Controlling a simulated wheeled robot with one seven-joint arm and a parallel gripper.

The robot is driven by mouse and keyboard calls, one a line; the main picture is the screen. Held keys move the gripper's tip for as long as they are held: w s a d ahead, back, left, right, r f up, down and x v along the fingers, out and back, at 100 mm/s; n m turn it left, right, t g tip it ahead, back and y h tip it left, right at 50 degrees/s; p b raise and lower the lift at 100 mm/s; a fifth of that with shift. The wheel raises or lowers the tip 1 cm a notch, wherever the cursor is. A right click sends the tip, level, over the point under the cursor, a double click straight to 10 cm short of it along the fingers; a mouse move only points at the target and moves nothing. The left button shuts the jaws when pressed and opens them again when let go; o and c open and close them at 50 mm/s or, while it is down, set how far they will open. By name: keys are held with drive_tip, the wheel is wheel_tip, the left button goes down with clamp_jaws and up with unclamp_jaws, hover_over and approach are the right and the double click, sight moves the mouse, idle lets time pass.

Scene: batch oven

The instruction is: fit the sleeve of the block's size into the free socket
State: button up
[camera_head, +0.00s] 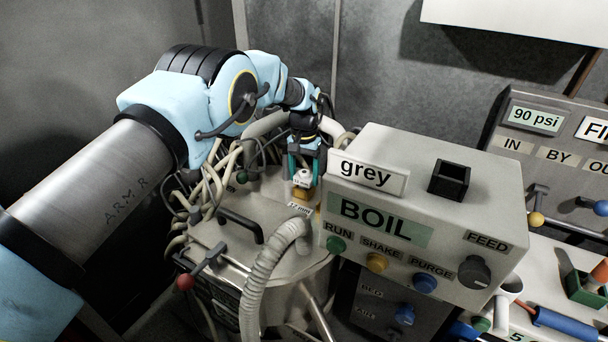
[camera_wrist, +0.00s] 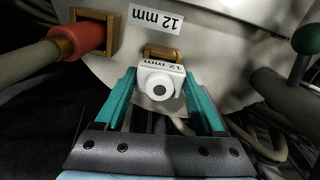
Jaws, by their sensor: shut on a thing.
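My gripper (camera_wrist: 160,88) is shut on a white sleeve (camera_wrist: 148,70) marked "12 mm", with a dark round hole in its face. The sleeve also shows in the head view (camera_head: 302,178) between my gripper's fingers (camera_head: 304,168). A brass-coloured block socket (camera_wrist: 165,52) shows just behind the sleeve, and in the head view it shows just below it (camera_head: 300,194). I cannot tell whether the sleeve touches or enters it. A "12 mm" label (camera_wrist: 157,19) is beside this socket. Another brass socket (camera_wrist: 108,22) holds a red-ended pipe (camera_wrist: 82,38).
A grey control box (camera_head: 430,190) marked "BOIL" stands close right of my gripper. A ribbed hose (camera_head: 264,275), a black handle (camera_head: 240,224) and a red-knobbed lever (camera_head: 187,281) are on the vessel. Cables crowd the left. A green-knobbed lever (camera_wrist: 305,42) is at the wrist view's right.

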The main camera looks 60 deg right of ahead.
sight(305, 172)
drive_tip(key=shift+f, duration=0.1)
idle(0.3)
drive_tip(key=o, duration=1.3)
wheel_tip(305, 172, up, 11)
drive_tip(key=shift+f+b, duration=0.1)
drive_tip(key=shift+b, duration=0.8)
drive_tip(key=shift+s, duration=0.1)
